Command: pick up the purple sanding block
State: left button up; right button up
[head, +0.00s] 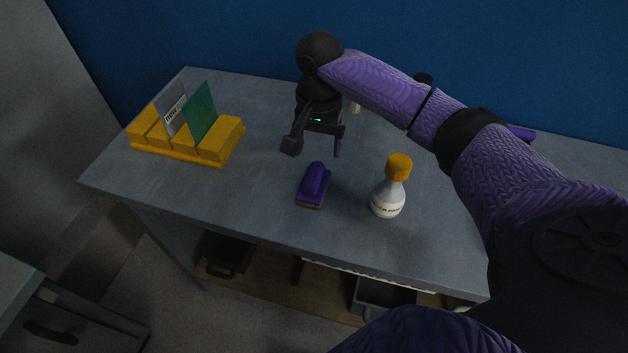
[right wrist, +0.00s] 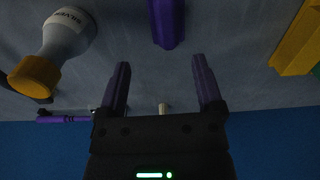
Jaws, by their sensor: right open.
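The purple sanding block (head: 313,184) lies on the grey table, near the middle of its front half, with a brownish underside. It also shows at the top of the right wrist view (right wrist: 167,22), partly cut off by the frame edge. My right gripper (head: 314,152) hangs above the table just behind the block. In the right wrist view its two fingers (right wrist: 164,82) are spread apart with nothing between them, and the block lies beyond the fingertips. My left gripper is not in view.
A white bottle (head: 387,199) with an orange cap stands right of the block. A yellow slotted holder (head: 217,148) with a green card (head: 201,112) and a grey card stands at the left. The grey table (head: 250,205) is clear around the block. A blue wall (head: 220,35) rises behind.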

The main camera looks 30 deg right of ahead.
aim_at(314, 172)
jog(key=f+b, duration=0.1)
jog(key=f, duration=0.2)
jog(key=f+b, duration=0.2)
jog(key=f, duration=0.1)
jog(key=w+f+b, duration=0.1)
jog(key=f, duration=0.3)
jog(key=shift+a+b, duration=0.15)
jog(key=shift+b, duration=0.25)
jog(key=shift+r, duration=0.2)
grip_shut()
